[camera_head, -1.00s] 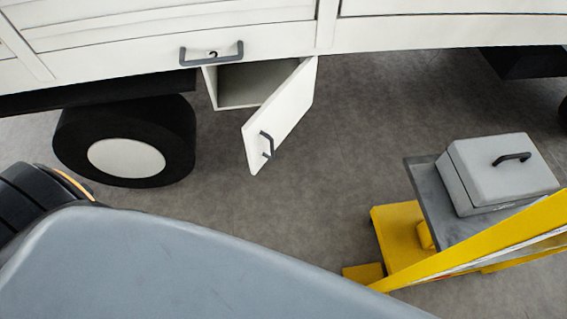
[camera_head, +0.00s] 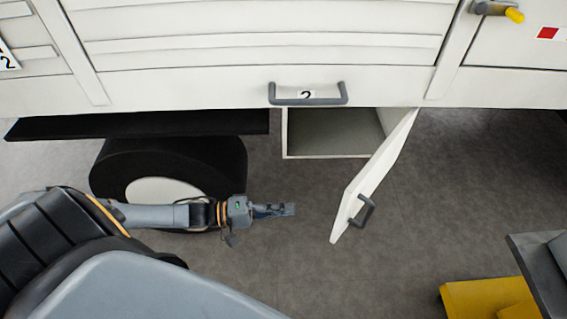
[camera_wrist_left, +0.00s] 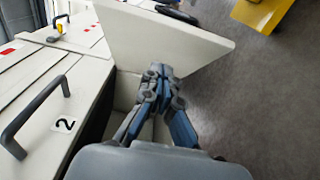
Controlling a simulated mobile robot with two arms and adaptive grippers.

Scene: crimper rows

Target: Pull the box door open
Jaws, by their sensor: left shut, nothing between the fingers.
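The white box (camera_head: 285,148) hangs under the white vehicle body, and its inside shows. Its door (camera_head: 372,185) stands swung well open, with a dark handle (camera_head: 363,210) on its outer face. My left gripper (camera_head: 292,209) is shut and empty, left of the door and below the box opening in the head view, apart from the handle. In the left wrist view the shut fingers (camera_wrist_left: 158,72) point toward the inner face of the door (camera_wrist_left: 160,42); I cannot tell whether they touch it. My right gripper is not in view.
A dark handle (camera_head: 308,100) labelled 2 is on the panel (camera_head: 200,88) above the box. A black wheel (camera_head: 225,160) is left of the box. A yellow stand (camera_head: 490,300) with a grey top is at lower right. The floor right of the door is clear.

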